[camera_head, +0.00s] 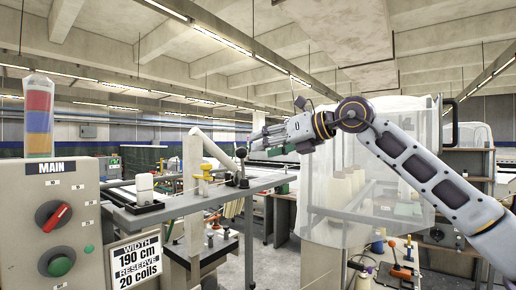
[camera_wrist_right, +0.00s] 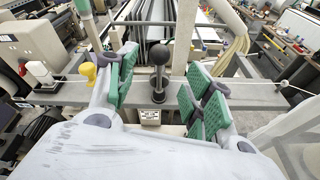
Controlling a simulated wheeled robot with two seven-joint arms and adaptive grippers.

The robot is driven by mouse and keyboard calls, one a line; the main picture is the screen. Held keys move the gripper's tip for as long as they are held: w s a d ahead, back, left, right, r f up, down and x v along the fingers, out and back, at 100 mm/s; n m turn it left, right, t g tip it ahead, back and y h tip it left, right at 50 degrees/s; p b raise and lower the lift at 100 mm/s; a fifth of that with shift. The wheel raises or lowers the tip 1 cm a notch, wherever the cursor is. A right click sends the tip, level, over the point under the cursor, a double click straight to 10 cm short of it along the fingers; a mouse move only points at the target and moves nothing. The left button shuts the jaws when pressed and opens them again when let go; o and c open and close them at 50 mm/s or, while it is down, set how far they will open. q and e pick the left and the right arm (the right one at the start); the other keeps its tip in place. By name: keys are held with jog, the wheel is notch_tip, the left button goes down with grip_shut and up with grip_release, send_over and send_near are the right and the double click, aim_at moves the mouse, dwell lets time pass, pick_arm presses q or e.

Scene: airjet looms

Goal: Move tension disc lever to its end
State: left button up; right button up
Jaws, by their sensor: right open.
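The tension disc lever, with a black ball knob, stands on the grey rail; its knob (camera_head: 241,153) shows just left of my right gripper in the head view. In the right wrist view the lever (camera_wrist_right: 159,56) stands nearly upright in the middle, above a small white label plate. My right gripper (camera_head: 255,143) reaches in from the right, near the lever. In the wrist view its green-padded fingers (camera_wrist_right: 163,78) are spread wide, one on each side of the lever, with clear gaps. My left gripper is not in view.
The grey rail (camera_head: 186,205) runs under the lever. A yellow knob (camera_head: 205,168) stands left of the lever, close to the left finger in the wrist view (camera_wrist_right: 88,71). The main control box (camera_head: 75,190) stands at the left. A translucent covered stack (camera_head: 325,215) stands below my right arm.

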jog(key=shift+s+d+r, duration=0.15)
jog(key=shift+s+d, duration=0.2)
jog(key=shift+d, duration=0.15)
